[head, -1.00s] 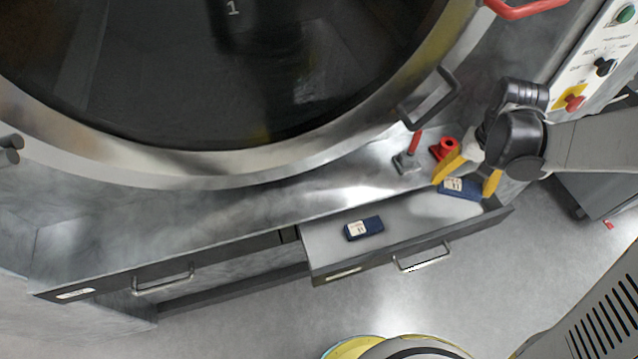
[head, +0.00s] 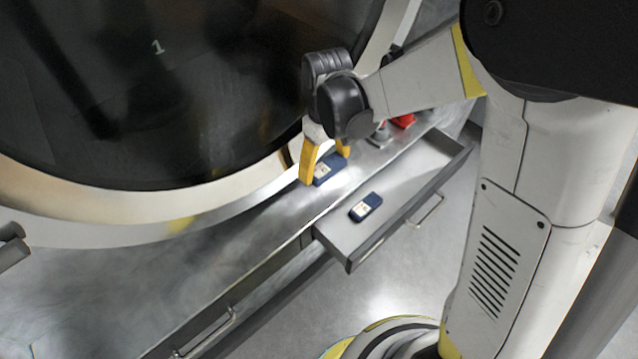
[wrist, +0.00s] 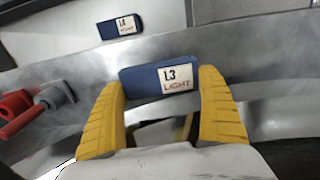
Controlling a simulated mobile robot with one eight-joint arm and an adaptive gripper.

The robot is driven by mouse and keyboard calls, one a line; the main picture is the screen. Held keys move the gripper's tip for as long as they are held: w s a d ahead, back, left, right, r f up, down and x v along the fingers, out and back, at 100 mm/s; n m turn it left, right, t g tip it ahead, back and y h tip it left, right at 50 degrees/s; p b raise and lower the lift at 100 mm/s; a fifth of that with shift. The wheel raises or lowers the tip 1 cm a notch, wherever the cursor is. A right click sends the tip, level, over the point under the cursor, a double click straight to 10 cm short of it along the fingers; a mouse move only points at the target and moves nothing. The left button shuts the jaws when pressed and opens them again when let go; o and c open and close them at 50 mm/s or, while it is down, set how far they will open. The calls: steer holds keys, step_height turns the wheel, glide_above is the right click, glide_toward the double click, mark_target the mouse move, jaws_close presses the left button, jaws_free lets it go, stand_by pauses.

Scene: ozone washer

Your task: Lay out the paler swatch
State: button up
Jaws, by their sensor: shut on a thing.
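My gripper (head: 326,167) is shut on a dark blue swatch (head: 329,174) with a white label. In the wrist view the held swatch (wrist: 143,82) reads "L3 LIGHT" and sits between the yellow fingers. It is over the metal ledge below the round door; I cannot tell whether it touches the ledge. A second blue swatch (head: 366,207) lies flat in the open drawer (head: 340,232). In the wrist view this other swatch (wrist: 122,27) carries a label that seems to read "L4", with small red text below it.
The big round door (head: 160,100) stands behind the ledge (head: 250,235). A red fitting (head: 404,121) and a grey fitting (head: 381,136) stand on the ledge right of my gripper. The ledge to the left is clear. A shut drawer handle (head: 205,333) is at lower left.

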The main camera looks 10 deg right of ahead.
mark_target(324, 187)
step_height(324, 187, down, 7)
steer(key=shift+r+b, duration=0.2)
steer(key=shift+b, duration=0.9)
steer(key=shift+f, duration=0.2)
steer(key=o, duration=0.9)
steer(key=shift+o, duration=0.4)
steer(key=shift+r, duration=0.1)
